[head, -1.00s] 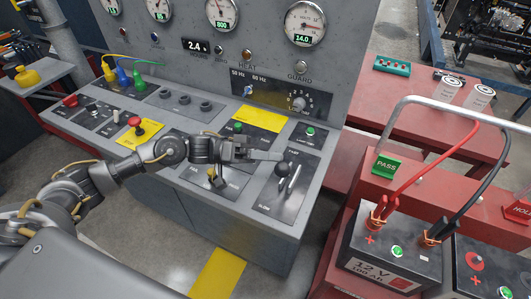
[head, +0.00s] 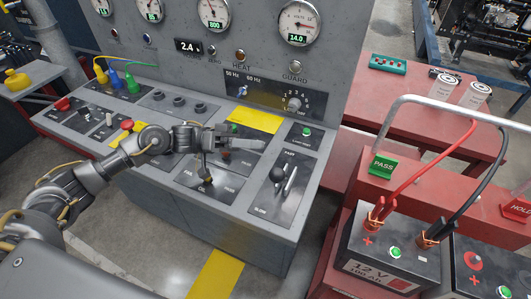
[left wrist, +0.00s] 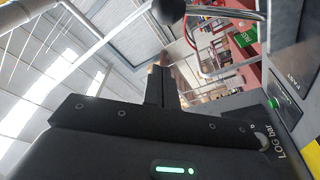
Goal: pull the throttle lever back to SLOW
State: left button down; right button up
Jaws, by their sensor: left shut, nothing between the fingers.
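The throttle lever (head: 277,175) has a round black knob and stands on a dark plate (head: 265,198) marked FAST at its far end and SLOW at its near end. Its knob appears between the two marks; its base is partly hidden. My left gripper (head: 262,146) is shut and empty, above the console to the upper left of the knob, apart from it in the picture. In the left wrist view, the shut fingers (left wrist: 160,86) point up the picture, and a black ball (left wrist: 168,10), apparently the knob, shows beyond them. My right gripper is not in view.
A small lever (head: 205,172) stands on a plate left of the throttle, under my gripper. A green button (head: 306,132) and a rotary switch (head: 294,104) lie behind. A red bench with a battery (head: 390,245) stands at the right, with a PASS sign (head: 383,163).

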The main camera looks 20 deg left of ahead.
pick_arm(q)
jog(key=a+b, duration=0.2)
jog(key=a, duration=0.5)
jog(key=shift+s+a+f, duration=0.15)
jog(key=shift+s+f, duration=0.1)
jog(key=shift+f, duration=0.2)
